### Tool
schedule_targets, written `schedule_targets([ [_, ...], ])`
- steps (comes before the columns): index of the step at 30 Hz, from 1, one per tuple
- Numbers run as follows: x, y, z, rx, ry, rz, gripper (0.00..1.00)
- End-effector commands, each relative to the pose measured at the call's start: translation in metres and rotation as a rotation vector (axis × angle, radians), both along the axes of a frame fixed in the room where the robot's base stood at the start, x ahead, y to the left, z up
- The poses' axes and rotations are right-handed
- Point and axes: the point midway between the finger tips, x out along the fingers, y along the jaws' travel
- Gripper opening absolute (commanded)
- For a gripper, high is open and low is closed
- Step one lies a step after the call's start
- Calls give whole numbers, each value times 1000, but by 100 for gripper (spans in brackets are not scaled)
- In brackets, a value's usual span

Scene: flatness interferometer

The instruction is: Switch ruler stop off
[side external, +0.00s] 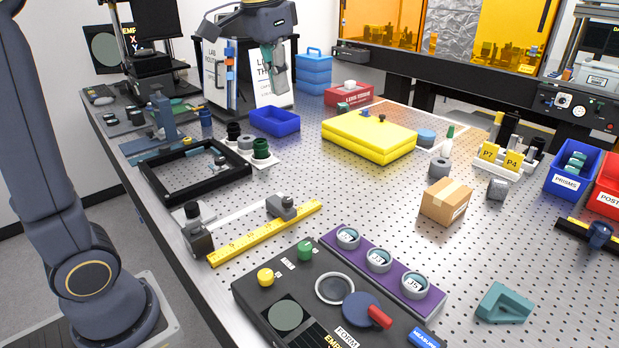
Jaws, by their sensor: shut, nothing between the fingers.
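A yellow ruler (265,233) lies on the perforated metal table left of the middle. My gripper (279,82) is high at the top middle, shut and empty, well behind and above the ruler, touching nothing.
A black frame (193,172) lies behind the ruler. A dark control panel (300,285) with knobs and a purple strip (398,283) of round dials stand in front. A cardboard box (446,201) is to the right. Table right of the ruler is mostly clear.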

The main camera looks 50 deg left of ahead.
Motion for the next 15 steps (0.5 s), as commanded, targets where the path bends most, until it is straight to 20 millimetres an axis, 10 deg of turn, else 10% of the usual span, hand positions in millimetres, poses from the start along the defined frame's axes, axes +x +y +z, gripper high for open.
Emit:
schedule_targets([
  [8,96,33,-58,-3,184,26,0],
  [15,145,60,-148,-17,322,58,0],
])
